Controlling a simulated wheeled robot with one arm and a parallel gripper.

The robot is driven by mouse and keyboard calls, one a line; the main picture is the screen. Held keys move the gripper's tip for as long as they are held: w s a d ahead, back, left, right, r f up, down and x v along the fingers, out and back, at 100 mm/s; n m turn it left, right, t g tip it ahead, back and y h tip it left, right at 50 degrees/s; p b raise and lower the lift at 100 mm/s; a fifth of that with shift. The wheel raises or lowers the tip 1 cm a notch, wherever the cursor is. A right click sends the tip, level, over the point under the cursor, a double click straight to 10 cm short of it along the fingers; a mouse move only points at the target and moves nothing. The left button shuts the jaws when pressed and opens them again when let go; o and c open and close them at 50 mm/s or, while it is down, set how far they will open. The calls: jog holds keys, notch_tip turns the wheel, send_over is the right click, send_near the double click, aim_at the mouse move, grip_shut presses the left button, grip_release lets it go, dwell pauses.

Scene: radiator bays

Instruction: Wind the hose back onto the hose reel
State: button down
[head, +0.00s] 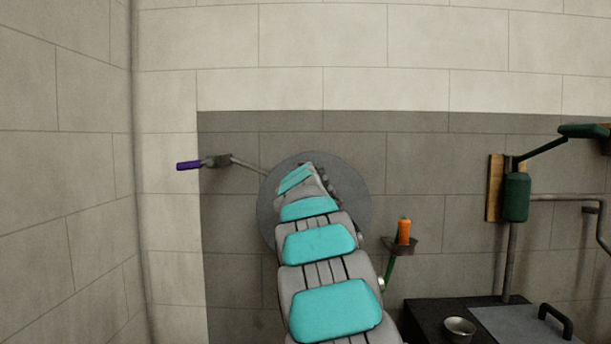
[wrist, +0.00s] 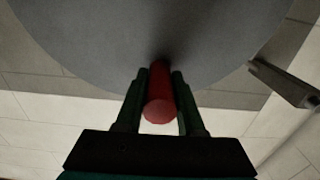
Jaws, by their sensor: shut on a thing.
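The hose reel shows as a round grey disc (head: 355,190) on the wall, partly hidden behind my arm. It also fills the top of the wrist view (wrist: 90,40). My gripper (wrist: 160,74) is shut on a red cylindrical handle (wrist: 159,108) that stands out from the disc, with a finger on each side. My arm hides the gripper and handle in the head view. An orange piece (head: 404,231), perhaps a nozzle, stands in a dark bracket (head: 400,247) right of the disc. A green length (head: 389,269), perhaps the hose, runs down below it.
A lever with a purple grip (head: 188,166) sticks out left of the disc. At right are a green cylinder (head: 516,197) on a wooden board, pipes, and a dark counter (head: 425,318) with a metal cup (head: 459,329). A side wall stands at left.

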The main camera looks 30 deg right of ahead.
jog(key=shift+w+a, duration=0.1)
jog(key=shift+a, duration=0.05)
jog(key=a+n+b, duration=0.1)
jog(key=n, duration=0.1)
jog(key=n+b, duration=0.6)
jog(key=n, duration=0.9)
send_near(275, 218)
jog(key=x, duration=0.5)
jog(key=shift+d+f+n+b, duration=0.2)
jog(key=shift+f+n+b, duration=0.4)
jog(key=shift+f+n, duration=0.75)
jog(key=shift+r, duration=0.2)
jog(key=c, duration=0.5)
grip_release()
jog(key=shift+s, duration=0.25)
